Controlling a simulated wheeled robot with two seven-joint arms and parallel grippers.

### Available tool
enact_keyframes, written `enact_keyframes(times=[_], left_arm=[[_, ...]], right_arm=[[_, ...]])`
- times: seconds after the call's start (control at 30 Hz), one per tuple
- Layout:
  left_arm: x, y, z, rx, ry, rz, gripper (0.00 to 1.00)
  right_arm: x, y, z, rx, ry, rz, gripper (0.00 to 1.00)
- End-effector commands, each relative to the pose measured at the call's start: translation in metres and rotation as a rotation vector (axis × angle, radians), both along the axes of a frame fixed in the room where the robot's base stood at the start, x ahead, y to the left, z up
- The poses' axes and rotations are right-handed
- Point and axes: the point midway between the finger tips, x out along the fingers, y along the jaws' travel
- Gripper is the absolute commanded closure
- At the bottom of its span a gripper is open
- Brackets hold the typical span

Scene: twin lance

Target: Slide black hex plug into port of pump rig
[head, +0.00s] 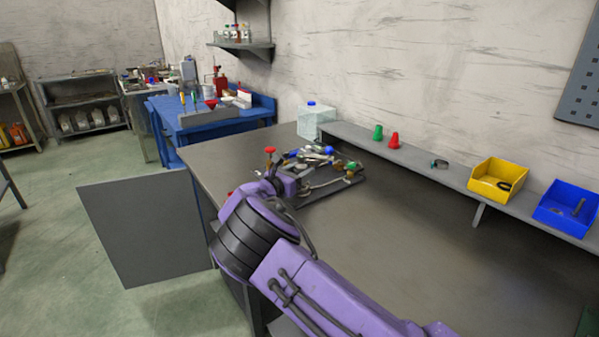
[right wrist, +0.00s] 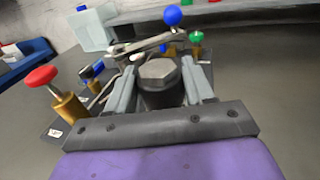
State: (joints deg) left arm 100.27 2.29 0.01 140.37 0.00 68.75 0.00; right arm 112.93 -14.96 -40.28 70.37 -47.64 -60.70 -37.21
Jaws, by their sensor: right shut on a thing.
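My right gripper (right wrist: 158,84) is shut on the black hex plug (right wrist: 160,97). The plug stands between the two grey fingers, its paler hexagonal top facing the camera. In the head view my right gripper (head: 288,182) is at the near left part of the pump rig (head: 330,188), with my purple arm behind it. The plug cannot be made out there. The rig also shows in the right wrist view (right wrist: 150,47), with metal pipes and red, blue and green knobs around the plug. The port is hidden, so I cannot tell whether the plug touches it. My left gripper is not in view.
A red-knobbed brass valve (right wrist: 68,106) stands close left of the fingers. A clear blue-capped container (head: 314,121) is behind the rig. A shelf (head: 425,160) along the wall holds green and red cones, a yellow bin (head: 497,180) and a blue bin (head: 567,210). The bench's right side is clear.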

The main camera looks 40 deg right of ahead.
Motion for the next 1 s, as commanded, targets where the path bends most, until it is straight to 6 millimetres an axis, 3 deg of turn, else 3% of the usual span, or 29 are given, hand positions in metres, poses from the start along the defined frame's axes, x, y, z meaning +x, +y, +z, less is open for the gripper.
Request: enact_keyframes(times=[0.67,0.7,0.77,1.0], left_arm=[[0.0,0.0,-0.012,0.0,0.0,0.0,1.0],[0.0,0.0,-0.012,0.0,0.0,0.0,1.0],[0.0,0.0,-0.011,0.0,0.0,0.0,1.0],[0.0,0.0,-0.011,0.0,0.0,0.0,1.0]], right_arm=[[0.0,0.0,-0.017,-0.002,0.0,0.001,0.89],[0.0,0.0,-0.016,-0.002,-0.001,0.001,0.38],[0.0,0.0,-0.016,-0.002,-0.001,0.0,0.19],[0.0,0.0,-0.017,0.001,0.0,0.0,0.18]])
